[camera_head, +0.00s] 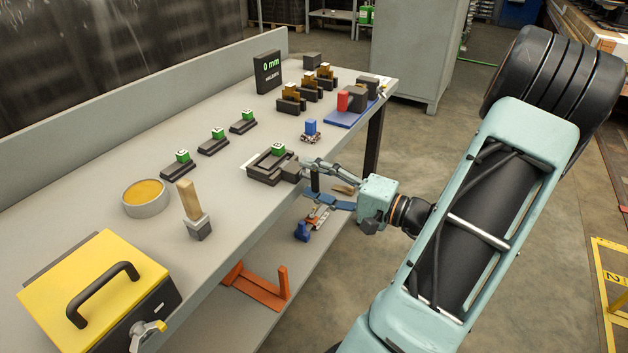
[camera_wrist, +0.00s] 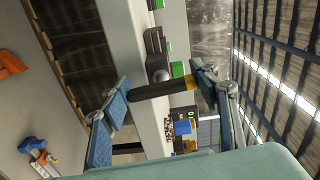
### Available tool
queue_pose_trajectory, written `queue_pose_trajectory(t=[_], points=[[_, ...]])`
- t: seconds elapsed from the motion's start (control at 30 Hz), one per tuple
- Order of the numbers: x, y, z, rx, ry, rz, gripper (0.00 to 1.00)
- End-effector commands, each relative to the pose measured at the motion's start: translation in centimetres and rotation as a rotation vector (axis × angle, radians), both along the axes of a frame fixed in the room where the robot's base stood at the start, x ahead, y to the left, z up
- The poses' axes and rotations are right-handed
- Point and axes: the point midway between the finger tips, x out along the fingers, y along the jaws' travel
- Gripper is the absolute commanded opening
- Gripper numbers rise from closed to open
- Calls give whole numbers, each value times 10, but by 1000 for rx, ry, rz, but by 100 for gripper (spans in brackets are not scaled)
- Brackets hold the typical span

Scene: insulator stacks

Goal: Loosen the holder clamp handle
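The holder (camera_head: 268,169) is a dark clamp block at the front edge of the bench, with a green-topped piece marked 0 in it. Its clamp handle looks like a dark bar at the holder's right side; in the wrist view the handle (camera_wrist: 158,90) is a black rod with a yellow band near its right end. My gripper (camera_head: 313,182) is open at the bench edge, one finger above the other. In the wrist view its blue-padded fingers (camera_wrist: 160,88) stand apart on either side of the rod. I cannot tell whether either pad touches it.
Several dark bases with green blocks (camera_head: 217,136) line the bench behind the holder. A yellow case (camera_head: 92,287), wooden-handled tool (camera_head: 190,203) and round dish (camera_head: 146,199) stand left. A lower shelf carries an orange bracket (camera_head: 256,287).

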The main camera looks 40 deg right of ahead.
Motion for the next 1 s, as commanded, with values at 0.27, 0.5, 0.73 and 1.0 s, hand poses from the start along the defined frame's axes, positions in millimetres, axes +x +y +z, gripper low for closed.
queue_pose_trajectory(t=[0.27, 0.5, 0.73, 1.0], points=[[0, 0, 0, 1, 0, 1, 72], [-5, -2, 0, 1, 0, 0, 72], [-43, -19, 0, 1, 1, -4, 72], [-92, -39, 0, 0, 0, -2, 72]])
